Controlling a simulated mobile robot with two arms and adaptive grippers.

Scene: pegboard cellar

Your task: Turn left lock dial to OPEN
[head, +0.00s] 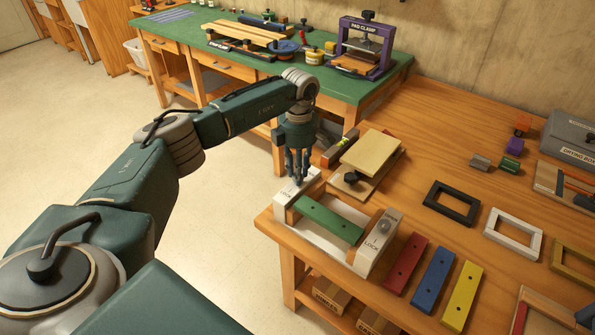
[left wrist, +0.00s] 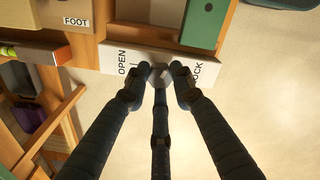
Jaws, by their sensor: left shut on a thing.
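The white lock fixture (head: 322,240) stands at the table's near left corner, with a green bar (head: 330,219) between its two white end blocks. The left end block (head: 282,207) is under my left gripper (head: 298,178), which points down with its fingers closed in. In the left wrist view the fingers are shut on the grey left lock dial (left wrist: 160,75), between the printed words OPEN and LOCK. The fingers partly cover the dial, so I cannot tell where it points. The right lock dial (head: 383,227) is free on the right end block. My right gripper is out of view.
A red bar (head: 406,262), a blue bar (head: 433,279) and a yellow bar (head: 462,295) lie right of the fixture. A wooden block assembly (head: 371,155) stands close behind it. Frames (head: 453,203) lie farther right. A green bench (head: 230,55) stands behind.

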